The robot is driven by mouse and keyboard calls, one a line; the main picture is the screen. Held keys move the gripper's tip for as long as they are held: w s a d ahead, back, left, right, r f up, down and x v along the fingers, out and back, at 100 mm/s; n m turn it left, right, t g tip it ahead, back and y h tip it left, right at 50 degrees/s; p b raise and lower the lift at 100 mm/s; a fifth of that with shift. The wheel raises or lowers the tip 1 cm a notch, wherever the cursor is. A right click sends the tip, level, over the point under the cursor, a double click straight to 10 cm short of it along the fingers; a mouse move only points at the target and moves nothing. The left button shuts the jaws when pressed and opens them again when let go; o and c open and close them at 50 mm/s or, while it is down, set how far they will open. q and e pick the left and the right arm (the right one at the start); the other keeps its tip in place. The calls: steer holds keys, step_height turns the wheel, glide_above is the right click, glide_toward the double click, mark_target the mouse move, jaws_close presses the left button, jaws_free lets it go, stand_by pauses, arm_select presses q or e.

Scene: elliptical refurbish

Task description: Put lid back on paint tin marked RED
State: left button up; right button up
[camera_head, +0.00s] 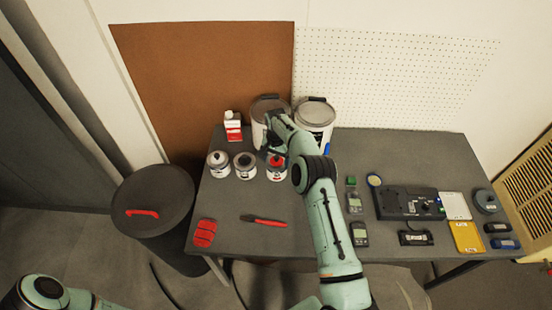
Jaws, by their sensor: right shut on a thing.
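Three small white paint tins stand in a row on the table's left part. The right one (277,174) shows red at its top and on its label, and looks like the RED tin. My right gripper (272,152) is directly over and behind this tin. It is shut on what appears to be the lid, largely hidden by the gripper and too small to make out. I cannot tell if the lid touches the rim. The middle tin (245,173) has a dark grey top and the left tin (218,169) a paler one. My left gripper is out of view.
Two large buckets, left (258,134) and right (316,116), stand close behind. A red-and-white bottle (233,128) is at back left. A red-handled brush (265,221) and red object (205,233) lie in front. Electronics (408,203) cover the right side.

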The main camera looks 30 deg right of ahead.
stand_by(0.3)
steer(key=o, duration=0.7)
steer(key=shift+r, duration=0.1)
steer(key=shift+r, duration=3.4)
jaws_close()
steer(key=shift+f, duration=0.15)
